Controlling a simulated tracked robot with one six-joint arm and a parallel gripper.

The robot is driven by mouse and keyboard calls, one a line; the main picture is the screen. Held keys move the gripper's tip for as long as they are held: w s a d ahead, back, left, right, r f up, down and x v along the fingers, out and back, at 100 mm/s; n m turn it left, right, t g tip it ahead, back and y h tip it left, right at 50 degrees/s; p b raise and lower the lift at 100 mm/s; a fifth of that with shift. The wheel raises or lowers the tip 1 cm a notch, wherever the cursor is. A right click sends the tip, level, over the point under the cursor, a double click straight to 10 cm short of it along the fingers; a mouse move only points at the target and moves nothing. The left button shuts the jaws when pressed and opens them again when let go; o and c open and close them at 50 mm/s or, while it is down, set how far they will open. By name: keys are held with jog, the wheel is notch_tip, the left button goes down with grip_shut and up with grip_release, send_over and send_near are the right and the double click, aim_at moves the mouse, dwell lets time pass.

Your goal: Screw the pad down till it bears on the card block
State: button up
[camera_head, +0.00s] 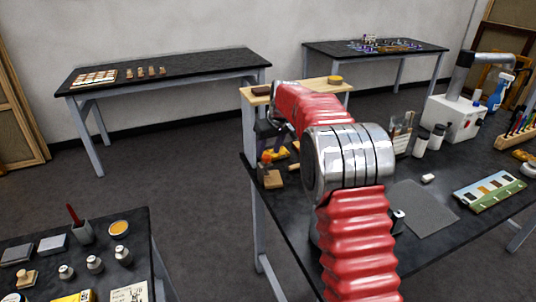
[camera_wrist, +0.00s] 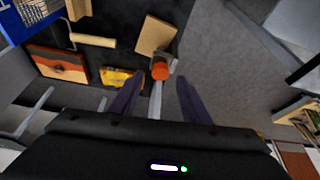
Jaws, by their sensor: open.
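A small clamp with an orange-red knob (camera_wrist: 160,71) and a grey metal body shows in the wrist view, at the table's edge. A pale rod (camera_wrist: 155,98) runs from the knob toward my wrist. A tan block (camera_wrist: 156,35), apparently the card block, lies just beyond it. In the head view the orange knob (camera_head: 266,157) and tan block (camera_head: 273,180) show at the table's left edge. My gripper (camera_wrist: 160,78) is open, its dark fingers to either side of the knob and apart from it. The pad and any gap to the block cannot be made out.
A yellow item (camera_wrist: 118,76), a framed picture (camera_wrist: 57,63), a wooden-handled tool (camera_wrist: 92,40) and a blue crate (camera_wrist: 35,12) lie nearby. Bottles (camera_head: 421,141), a grey mat (camera_head: 424,208) and a colour card (camera_head: 489,190) occupy the table's right side.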

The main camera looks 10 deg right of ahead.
aim_at(266, 156)
jog(key=shift+x, duration=1.5)
jog(key=c, duration=1)
